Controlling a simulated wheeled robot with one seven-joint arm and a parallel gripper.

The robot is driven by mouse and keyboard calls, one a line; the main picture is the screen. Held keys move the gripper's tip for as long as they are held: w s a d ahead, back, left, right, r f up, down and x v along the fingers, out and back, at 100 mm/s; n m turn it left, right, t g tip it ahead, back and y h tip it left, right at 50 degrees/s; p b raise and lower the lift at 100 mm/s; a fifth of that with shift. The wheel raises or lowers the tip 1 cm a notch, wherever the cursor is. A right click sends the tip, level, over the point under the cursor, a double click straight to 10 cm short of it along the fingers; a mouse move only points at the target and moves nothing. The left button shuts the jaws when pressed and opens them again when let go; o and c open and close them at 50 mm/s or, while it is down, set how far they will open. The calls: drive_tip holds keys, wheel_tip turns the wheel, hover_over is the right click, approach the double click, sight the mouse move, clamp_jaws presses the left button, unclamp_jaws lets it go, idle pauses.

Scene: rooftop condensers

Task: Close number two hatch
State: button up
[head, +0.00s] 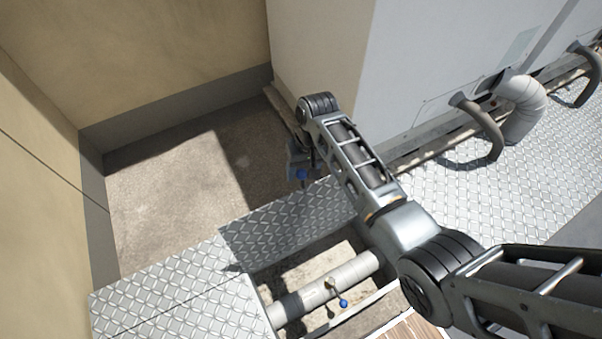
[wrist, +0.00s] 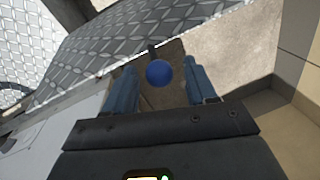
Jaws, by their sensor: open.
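A hatch opening (head: 290,275) in the metal walkway stands uncovered in the head view. A shaded diamond-plate panel (head: 285,228) along its far side looks like the raised hatch lid; its exact tilt is hard to tell. The plate also shows in the wrist view (wrist: 125,42). A blue ball knob (wrist: 159,73) on a short dark stem is near the plate's edge, between my fingers. It shows small in the head view (head: 302,174). My gripper (wrist: 160,68) is open, with a finger on each side of the knob; contact is not visible. No hatch number is legible.
Inside the opening runs a grey pipe (head: 335,284) with a valve and another blue ball (head: 343,303). Diamond plate (head: 175,300) continues left. A pale condenser housing (head: 425,70) with curved pipes (head: 522,110) stands right. Concrete floor (head: 180,190) and beige walls lie beyond.

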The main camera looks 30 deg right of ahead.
drive_tip(key=shift+a+f, duration=0.1)
drive_tip(key=shift+f, duration=0.85)
drive_tip(key=shift+c, duration=0.2)
clamp_jaws()
